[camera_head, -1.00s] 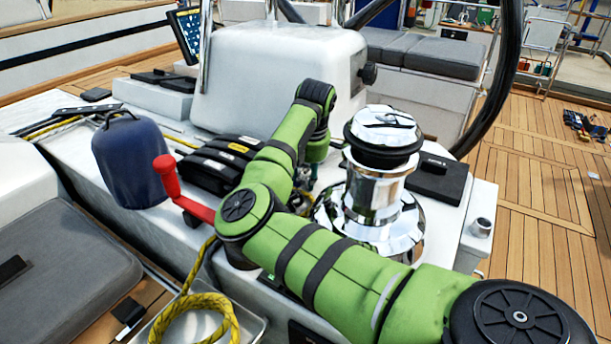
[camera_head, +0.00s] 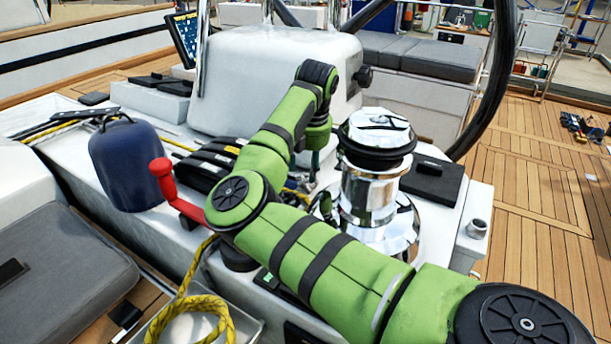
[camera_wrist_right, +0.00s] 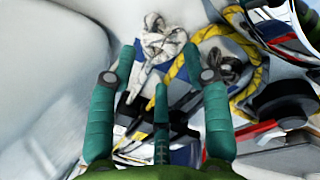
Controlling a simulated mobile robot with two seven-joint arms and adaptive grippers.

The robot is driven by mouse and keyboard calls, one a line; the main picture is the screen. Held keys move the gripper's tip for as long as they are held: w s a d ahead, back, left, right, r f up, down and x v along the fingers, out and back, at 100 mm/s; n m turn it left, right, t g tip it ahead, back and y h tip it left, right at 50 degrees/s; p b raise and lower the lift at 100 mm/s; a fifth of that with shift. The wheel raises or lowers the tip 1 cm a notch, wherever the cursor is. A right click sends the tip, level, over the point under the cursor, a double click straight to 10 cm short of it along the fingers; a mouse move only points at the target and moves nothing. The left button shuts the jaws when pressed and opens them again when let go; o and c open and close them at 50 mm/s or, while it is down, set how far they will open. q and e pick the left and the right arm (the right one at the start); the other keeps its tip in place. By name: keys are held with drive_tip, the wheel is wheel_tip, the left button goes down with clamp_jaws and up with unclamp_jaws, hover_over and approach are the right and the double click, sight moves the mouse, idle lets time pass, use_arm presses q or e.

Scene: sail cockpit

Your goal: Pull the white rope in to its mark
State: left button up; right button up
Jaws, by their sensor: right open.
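The white rope (camera_wrist_right: 165,38) is bunched near the top of the right wrist view, with a pale strand running down and left from it. My right gripper (camera_wrist_right: 159,62) is open. Its teal fingers are spread, with the rope beyond and between the two upper tips; I cannot tell if they touch it. In the head view only a little of the right gripper (camera_head: 314,165) shows, just left of the chrome winch (camera_head: 368,190). My green right arm hides much of that area, and I cannot make out the white rope or its mark there. My left gripper is not in view.
A yellow rope (camera_wrist_right: 178,68) lies close to the white one. A black box (camera_head: 432,180) is right of the winch.

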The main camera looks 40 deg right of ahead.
wheel_tip(320, 180, up, 7)
drive_tip(key=s, duration=0.1)
drive_tip(key=shift+s+a, duration=0.2)
drive_tip(key=shift+a, duration=0.05)
drive_tip(key=shift+r, duration=0.15)
